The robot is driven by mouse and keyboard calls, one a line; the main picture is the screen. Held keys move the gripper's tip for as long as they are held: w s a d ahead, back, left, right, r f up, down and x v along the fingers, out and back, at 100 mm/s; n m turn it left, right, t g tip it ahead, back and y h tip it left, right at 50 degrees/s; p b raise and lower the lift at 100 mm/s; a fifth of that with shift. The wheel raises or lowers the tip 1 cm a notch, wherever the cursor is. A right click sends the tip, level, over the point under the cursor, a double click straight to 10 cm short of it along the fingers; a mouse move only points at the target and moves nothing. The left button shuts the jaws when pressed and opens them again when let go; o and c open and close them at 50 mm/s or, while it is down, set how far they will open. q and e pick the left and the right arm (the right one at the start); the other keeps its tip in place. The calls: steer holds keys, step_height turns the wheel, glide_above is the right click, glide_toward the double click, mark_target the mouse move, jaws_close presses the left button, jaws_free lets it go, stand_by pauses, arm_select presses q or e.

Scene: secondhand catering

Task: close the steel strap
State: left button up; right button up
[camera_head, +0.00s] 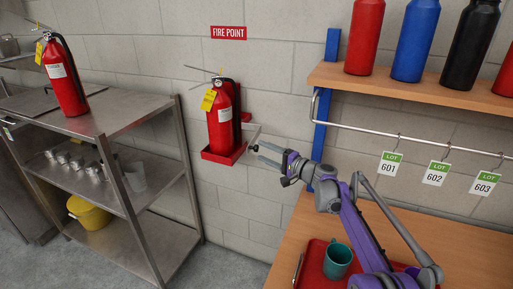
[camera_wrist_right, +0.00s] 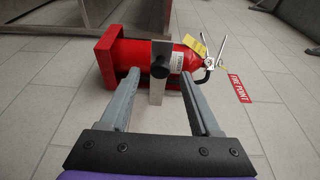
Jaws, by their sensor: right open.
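The steel strap (camera_head: 254,134) sticks out at the right side of the red fire extinguisher (camera_head: 221,118), which stands upright in a red wall bracket (camera_head: 224,156). In the head view the strap looks swung out, not lying across the extinguisher's front. In the right wrist view the strap (camera_wrist_right: 158,92) is a flat grey bar with a black knob, seen between my fingertips with the extinguisher (camera_wrist_right: 184,59) behind it. My right gripper (camera_head: 257,154) is open, its fingers pointing at the strap; it also shows in the wrist view (camera_wrist_right: 159,75). I cannot tell whether it touches. My left gripper is out of view.
A steel shelf unit (camera_head: 150,105) with a second extinguisher (camera_head: 65,80) stands at left. A wooden shelf (camera_head: 420,92) with bottles and a hook rail (camera_head: 430,142) are at right. Below, a wooden table (camera_head: 440,245) carries a red tray (camera_head: 312,265) and green mug (camera_head: 338,262).

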mark_target(257, 148)
steer(key=shift+x, duration=2)
jaws_close()
